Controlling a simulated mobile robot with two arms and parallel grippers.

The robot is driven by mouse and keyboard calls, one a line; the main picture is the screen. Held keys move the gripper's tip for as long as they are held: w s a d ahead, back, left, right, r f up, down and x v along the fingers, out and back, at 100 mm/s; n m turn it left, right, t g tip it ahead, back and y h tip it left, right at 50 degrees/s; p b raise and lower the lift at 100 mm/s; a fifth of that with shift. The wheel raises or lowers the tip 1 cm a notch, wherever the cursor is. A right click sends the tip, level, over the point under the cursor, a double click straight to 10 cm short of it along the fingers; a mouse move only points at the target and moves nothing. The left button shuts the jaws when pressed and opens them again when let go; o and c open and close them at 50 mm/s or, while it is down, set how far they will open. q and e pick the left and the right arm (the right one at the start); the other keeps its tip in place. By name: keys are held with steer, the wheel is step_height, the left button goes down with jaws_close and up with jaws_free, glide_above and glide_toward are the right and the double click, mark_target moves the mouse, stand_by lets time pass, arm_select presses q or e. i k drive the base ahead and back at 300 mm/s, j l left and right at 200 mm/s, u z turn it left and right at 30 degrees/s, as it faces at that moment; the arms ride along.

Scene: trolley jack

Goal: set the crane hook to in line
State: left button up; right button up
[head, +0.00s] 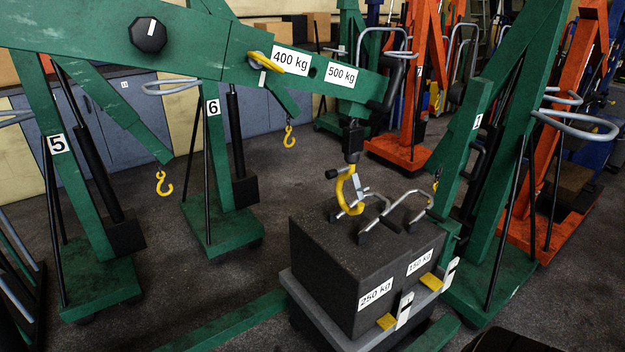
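The crane hook (349,194) is yellow and hangs below a dark swivel block (353,138) near the end of a green boom (215,50). A short bar with a black end (332,174) sticks out to the left near the top of the hook. The hook's open curve hangs just above or at the bent metal handles (385,205) on a dark weight block (330,262); I cannot tell whether they touch. Neither of my grippers shows in the head view.
The weight block, labelled 250 kg and 150 kg, stands on a grey platform (290,283) with yellow tabs. A black knob (148,34) and a yellow lever (265,62) sit on the boom. Green cranes numbered 5 (70,190) and 6 (214,190) stand left, orange cranes (408,110) behind.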

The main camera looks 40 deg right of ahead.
mark_target(330, 174)
steer(key=z, duration=1.45)
